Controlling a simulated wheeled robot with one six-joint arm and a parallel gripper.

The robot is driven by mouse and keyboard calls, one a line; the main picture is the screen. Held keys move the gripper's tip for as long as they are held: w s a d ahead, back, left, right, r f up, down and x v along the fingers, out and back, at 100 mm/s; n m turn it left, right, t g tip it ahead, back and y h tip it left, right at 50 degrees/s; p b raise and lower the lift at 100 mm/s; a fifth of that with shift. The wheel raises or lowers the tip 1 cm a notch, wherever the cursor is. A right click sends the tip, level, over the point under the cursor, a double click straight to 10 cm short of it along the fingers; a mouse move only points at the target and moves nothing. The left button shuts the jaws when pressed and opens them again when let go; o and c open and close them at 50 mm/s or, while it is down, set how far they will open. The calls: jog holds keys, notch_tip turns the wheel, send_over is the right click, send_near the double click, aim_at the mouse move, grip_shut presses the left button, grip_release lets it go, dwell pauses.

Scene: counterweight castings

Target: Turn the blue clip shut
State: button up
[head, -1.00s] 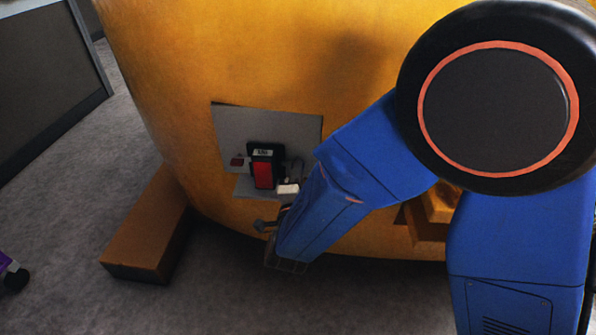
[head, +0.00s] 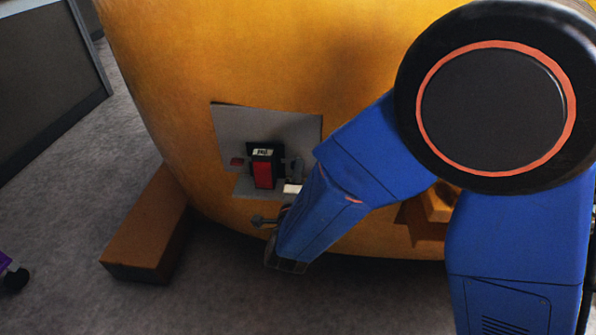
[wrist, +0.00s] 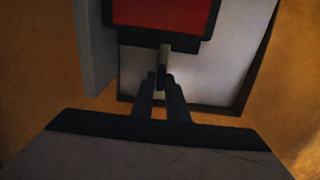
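I see no blue clip in either view. A black device with a red front (head: 263,172) sits on a grey plate (head: 240,124) on the yellow casting. In the wrist view its red face (wrist: 165,14) is at the top, cut by the frame edge. A short grey bar (wrist: 164,56) stands out below it. My gripper (wrist: 160,82) has its two dark fingers close together, with the bar's end between the tips; they look shut on it. In the head view my blue forearm hides most of the gripper, and a small white part shows beside the device.
The large yellow casting (head: 210,60) fills the middle. An orange-brown block (head: 148,225) lies on the floor at its left. A grey knobbed rod (head: 262,221) shows beside my forearm. A dark panel (head: 40,80) stands at the far left. Grey floor (head: 70,200) is open between.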

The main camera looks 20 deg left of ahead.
jog(key=shift+o, duration=1.2)
jog(key=shift+s, duration=0.15)
jog(key=v, duration=1.7)
jog(key=shift+d, duration=0.15)
